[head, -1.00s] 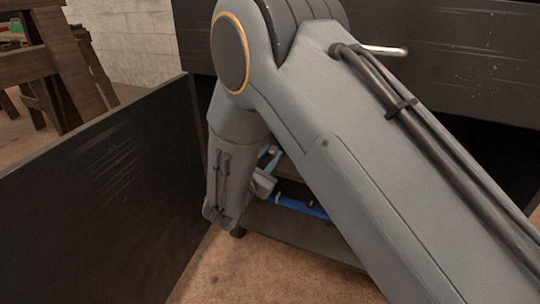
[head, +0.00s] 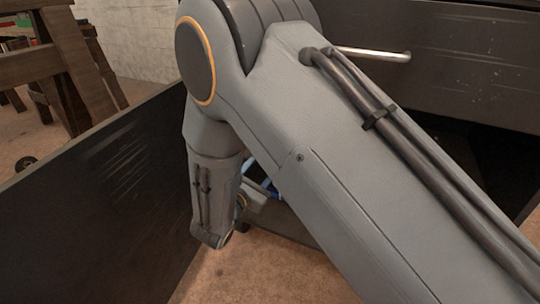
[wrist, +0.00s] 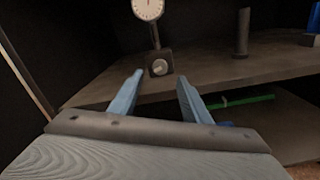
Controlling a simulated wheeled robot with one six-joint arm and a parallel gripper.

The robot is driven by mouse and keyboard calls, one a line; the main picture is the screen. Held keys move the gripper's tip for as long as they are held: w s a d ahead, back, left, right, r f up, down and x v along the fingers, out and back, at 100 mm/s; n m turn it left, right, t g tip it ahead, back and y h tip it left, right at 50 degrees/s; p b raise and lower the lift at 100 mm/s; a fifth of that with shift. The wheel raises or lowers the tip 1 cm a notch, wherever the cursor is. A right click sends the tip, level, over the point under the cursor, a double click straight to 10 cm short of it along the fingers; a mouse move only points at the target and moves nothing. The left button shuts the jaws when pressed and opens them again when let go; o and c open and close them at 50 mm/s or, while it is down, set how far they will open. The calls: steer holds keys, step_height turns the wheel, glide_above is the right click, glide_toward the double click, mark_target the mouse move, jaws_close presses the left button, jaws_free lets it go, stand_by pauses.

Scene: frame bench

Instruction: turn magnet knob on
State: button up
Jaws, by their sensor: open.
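The magnet knob (wrist: 160,67) is a small round light dial on the front of a dark block-shaped base (wrist: 165,57). A post rises from this base to a white round dial gauge (wrist: 148,8), cut off by the top edge of the wrist view. The base stands near the front edge of a dark shelf. My gripper (wrist: 160,82) is open and empty, its two blue fingers pointing toward the knob, one on each side of it in the picture. The fingers look apart from the knob. In the head view my arm hides the knob and most of the gripper.
The dark shelf (wrist: 105,92) also carries a dark upright cylinder (wrist: 242,35) to the right. A green strip (wrist: 245,100) lies on a lower level. In the head view a dark open door panel (head: 95,200) stands left, and a drawer with a metal handle (head: 375,54) is above.

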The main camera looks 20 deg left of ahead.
steer(key=shift+s, duration=0.55)
steer(key=w+n+b, duration=0.1)
steer(key=w+b, duration=0.1)
steer(key=b, duration=0.1)
steer(key=w+n+b, duration=0.2)
steer(key=b, duration=0.2)
steer(key=w+n+b, duration=0.1)
steer(key=w+b, duration=0.1)
steer(key=b, duration=0.2)
steer(key=shift+w+d, duration=0.15)
steer(key=shift+d, duration=0.1)
steer(key=shift+w+r+b, duration=0.1)
steer(key=shift+w+b, duration=0.35)
steer(key=shift+w, duration=0.3)
steer(key=shift+c, duration=0.4)
